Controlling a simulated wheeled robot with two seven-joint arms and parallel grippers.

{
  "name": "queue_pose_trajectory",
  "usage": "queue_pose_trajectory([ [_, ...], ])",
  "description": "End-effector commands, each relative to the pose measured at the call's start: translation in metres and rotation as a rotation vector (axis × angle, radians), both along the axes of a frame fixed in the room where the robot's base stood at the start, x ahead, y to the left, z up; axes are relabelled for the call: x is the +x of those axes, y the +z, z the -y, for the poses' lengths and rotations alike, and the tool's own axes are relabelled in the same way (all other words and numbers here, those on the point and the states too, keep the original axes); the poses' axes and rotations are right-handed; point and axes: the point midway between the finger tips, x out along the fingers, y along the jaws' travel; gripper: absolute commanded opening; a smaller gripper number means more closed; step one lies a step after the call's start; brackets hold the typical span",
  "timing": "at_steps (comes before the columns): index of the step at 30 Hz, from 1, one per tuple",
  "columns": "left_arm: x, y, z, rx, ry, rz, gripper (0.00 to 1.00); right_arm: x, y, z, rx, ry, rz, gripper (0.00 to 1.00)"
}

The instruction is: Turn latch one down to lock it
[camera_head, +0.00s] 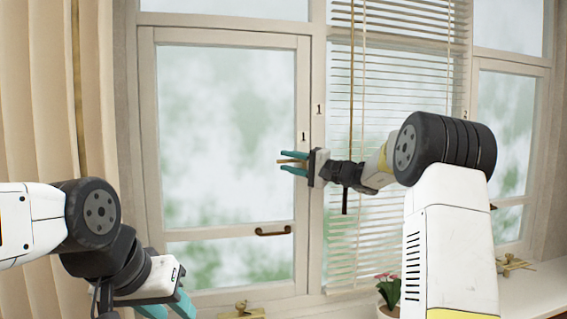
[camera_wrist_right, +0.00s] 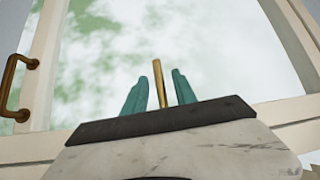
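Latch one is a thin brass bar (camera_head: 286,162) pointing left from the window post, close below a "1" label (camera_head: 304,136). In the right wrist view the brass bar (camera_wrist_right: 159,84) stands between the two teal fingers, with a narrow gap on each side. My right gripper (camera_head: 293,162) is open around it, with one finger above and one below in the head view. The latch's base is hidden behind the gripper. My left gripper (camera_head: 168,309) is low at the left, its teal fingers apart and partly cut off by the frame's bottom edge.
A brown pull handle (camera_head: 273,232) sits lower on the window sash (camera_head: 225,232). Blinds (camera_head: 343,200) with hanging cords are right of the post. A flower pot (camera_head: 388,291) stands on the sill beside my right arm. Brass pieces (camera_head: 242,312) lie low. A curtain (camera_head: 40,100) hangs left.

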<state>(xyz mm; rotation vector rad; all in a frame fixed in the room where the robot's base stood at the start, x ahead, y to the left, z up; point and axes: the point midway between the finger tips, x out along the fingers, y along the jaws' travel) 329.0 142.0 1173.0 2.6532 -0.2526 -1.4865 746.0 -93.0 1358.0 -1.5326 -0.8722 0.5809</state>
Motion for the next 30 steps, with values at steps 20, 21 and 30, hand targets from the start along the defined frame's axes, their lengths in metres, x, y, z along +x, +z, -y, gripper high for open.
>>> queue_pose_trajectory([
  [20, 0.0000, 0.0000, 0.0000, 0.000, 0.000, 0.000, 0.36, 0.0014, 0.0004, -0.0019, 0.000, 0.000, 0.000, 0.00],
  [21, 0.0000, 0.0000, 0.0000, 0.000, 0.000, 0.000, 0.36, 0.0014, 0.0004, -0.0019, 0.001, 0.000, -0.001, 0.00],
  [30, 0.0000, 0.0000, 0.0000, 0.000, 0.000, 0.000, 0.36, 0.0013, 0.0003, -0.0019, 0.001, 0.000, -0.001, 0.00],
])
